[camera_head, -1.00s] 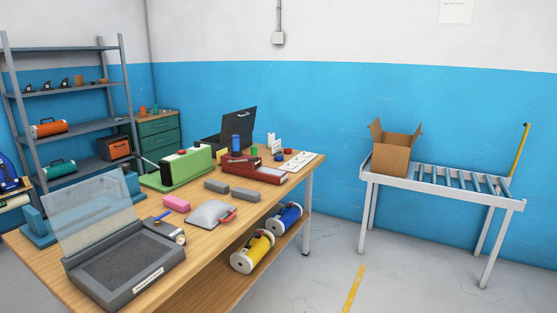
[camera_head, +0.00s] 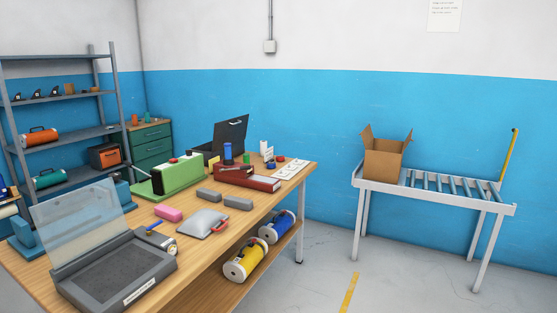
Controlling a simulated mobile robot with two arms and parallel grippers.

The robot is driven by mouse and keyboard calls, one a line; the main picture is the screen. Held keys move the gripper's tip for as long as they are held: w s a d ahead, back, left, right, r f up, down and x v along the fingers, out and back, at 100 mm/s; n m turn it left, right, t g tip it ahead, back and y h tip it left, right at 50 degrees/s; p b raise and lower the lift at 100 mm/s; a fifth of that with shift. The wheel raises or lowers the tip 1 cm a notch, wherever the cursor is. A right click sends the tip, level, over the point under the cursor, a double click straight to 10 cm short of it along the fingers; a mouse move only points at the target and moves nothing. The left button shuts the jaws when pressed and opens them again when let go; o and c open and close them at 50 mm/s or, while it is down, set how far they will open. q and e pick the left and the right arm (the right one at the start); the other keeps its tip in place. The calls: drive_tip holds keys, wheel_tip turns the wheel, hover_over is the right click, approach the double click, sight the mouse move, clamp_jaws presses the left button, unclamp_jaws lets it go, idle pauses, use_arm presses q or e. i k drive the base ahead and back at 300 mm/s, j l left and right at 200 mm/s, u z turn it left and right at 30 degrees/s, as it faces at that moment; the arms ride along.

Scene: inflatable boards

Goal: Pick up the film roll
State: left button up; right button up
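Two rolls lie on the lower shelf of the wooden workbench, at its right end. The yellow roll (camera_head: 245,260) is nearer, with white end caps and a small red part on top. The blue roll (camera_head: 278,227) lies just behind it, also with white ends. I cannot tell from the view which of them is the film roll. The workbench (camera_head: 205,259) stands above them, and its top overhangs the shelf. Neither of my grippers shows in the head view.
The bench top holds a grey case with a clear lid (camera_head: 112,270), a green machine (camera_head: 177,177), a red machine (camera_head: 248,179) and a grey pouch (camera_head: 203,223). A roller conveyor (camera_head: 440,195) carries an open cardboard box (camera_head: 383,157) at right. Floor between is clear.

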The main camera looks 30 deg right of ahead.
sight(263, 144)
drive_tip(key=i+l+z, duration=1.15)
drive_tip(key=i+z, duration=0.15)
drive_tip(key=i, duration=0.25)
drive_tip(key=i+z, duration=0.3)
drive_tip(key=i, duration=0.35)
drive_tip(key=i+l+u, duration=0.1)
drive_tip(key=i+u, duration=0.2)
drive_tip(key=i, duration=0.15)
drive_tip(key=i+l+u, duration=0.3)
drive_tip(key=i, duration=0.15)
drive_tip(key=i+l+u, duration=0.55)
drive_tip(key=u, duration=0.25)
drive_tip(key=i+l+u, duration=0.55)
drive_tip(key=l+u, duration=0.25)
drive_tip(key=u, duration=0.15)
drive_tip(key=i+l+u, duration=0.1)
drive_tip(key=l+u, duration=0.4)
